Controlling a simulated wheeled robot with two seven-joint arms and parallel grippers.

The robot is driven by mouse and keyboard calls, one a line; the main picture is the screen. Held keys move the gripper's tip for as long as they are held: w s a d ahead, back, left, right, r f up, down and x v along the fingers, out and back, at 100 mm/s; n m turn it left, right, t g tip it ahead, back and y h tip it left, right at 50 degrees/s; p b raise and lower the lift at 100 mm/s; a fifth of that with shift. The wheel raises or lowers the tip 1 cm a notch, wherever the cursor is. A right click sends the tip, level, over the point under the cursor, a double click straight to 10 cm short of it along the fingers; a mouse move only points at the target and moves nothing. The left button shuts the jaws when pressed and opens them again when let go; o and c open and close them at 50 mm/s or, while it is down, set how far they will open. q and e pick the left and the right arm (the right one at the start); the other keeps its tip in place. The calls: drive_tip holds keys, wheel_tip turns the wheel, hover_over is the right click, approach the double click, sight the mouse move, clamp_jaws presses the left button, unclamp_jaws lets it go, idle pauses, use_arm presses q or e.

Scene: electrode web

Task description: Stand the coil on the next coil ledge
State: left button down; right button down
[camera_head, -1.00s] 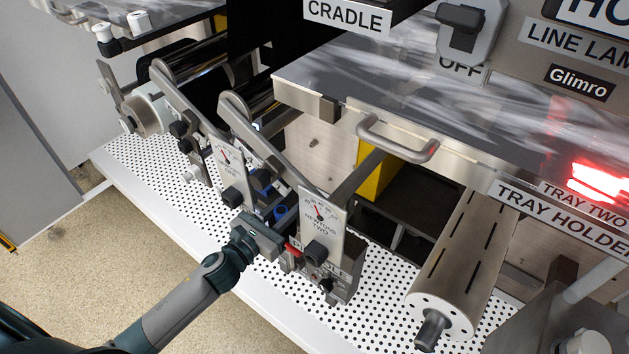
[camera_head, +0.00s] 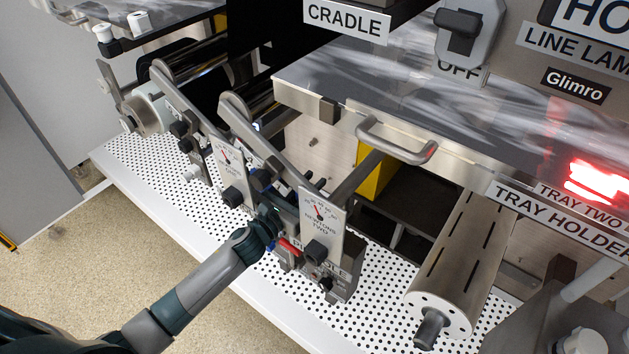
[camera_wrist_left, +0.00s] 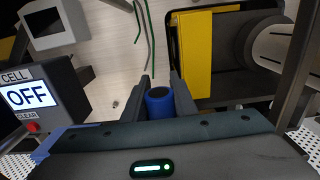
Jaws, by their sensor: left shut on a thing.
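A small blue hollow cylinder (camera_wrist_left: 160,102), which looks like the coil, stands between the two fingers of my left gripper (camera_wrist_left: 162,92) in the left wrist view. The gripper is shut on it. In the head view my left gripper (camera_head: 271,214) is between the two gauge panels, left of the NEWTONS TWO panel (camera_head: 321,220). The held coil is hidden or too small to make out there. I cannot pick out a coil ledge with certainty in either view. My right gripper is not in view.
A red lever (camera_head: 289,247) is close below the gripper. A slanted metal arm (camera_head: 265,150) and the other gauge panel (camera_head: 228,170) are close by. The perforated deck (camera_head: 378,290) has free room.

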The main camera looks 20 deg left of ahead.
use_arm(q)
drive_tip(key=shift+x, duration=0.75)
drive_tip(key=shift+w+d+f, duration=0.1)
drive_tip(key=shift+w+f, duration=0.05)
drive_tip(key=shift+f, duration=0.1)
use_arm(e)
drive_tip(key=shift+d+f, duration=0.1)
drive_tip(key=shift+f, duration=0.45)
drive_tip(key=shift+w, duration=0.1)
